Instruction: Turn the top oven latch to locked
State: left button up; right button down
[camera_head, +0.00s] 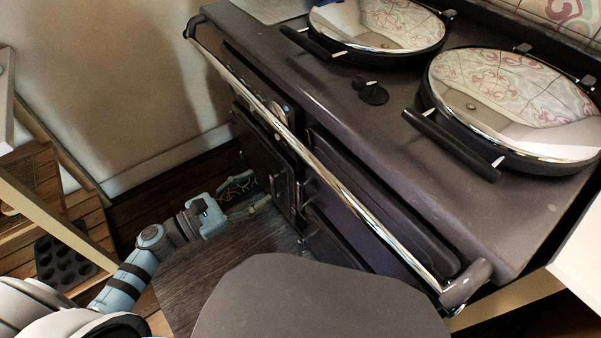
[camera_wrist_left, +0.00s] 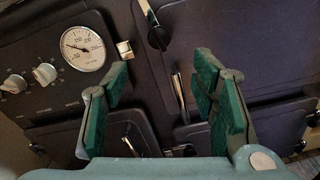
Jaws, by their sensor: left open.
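The dark range cooker (camera_head: 330,175) stands at the right in the head view, its oven doors seen at a steep angle. In the left wrist view the upper right oven door (camera_wrist_left: 255,45) has a black latch fitting with a chrome bar (camera_wrist_left: 150,14) at its left edge. A second chrome bar (camera_wrist_left: 179,92) sits lower, between the fingers. I cannot tell which fitting is the top latch, or its setting. My left gripper (camera_head: 236,197) is low in front of the doors; in its wrist view (camera_wrist_left: 160,72) it is open, with nothing between its green pads. My right gripper is not in view.
A chrome rail (camera_head: 330,172) runs along the cooker front above my left gripper. A round temperature gauge (camera_wrist_left: 83,48) and white knobs (camera_wrist_left: 44,73) are left of the fingers. A dark muffin tin (camera_head: 62,262) lies at the left.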

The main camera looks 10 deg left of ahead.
aim_at(297, 164)
pick_arm(q)
jog(key=x, duration=1.4)
jog(key=shift+r+p, duration=0.2)
jog(key=shift+p, duration=0.2)
grip_shut()
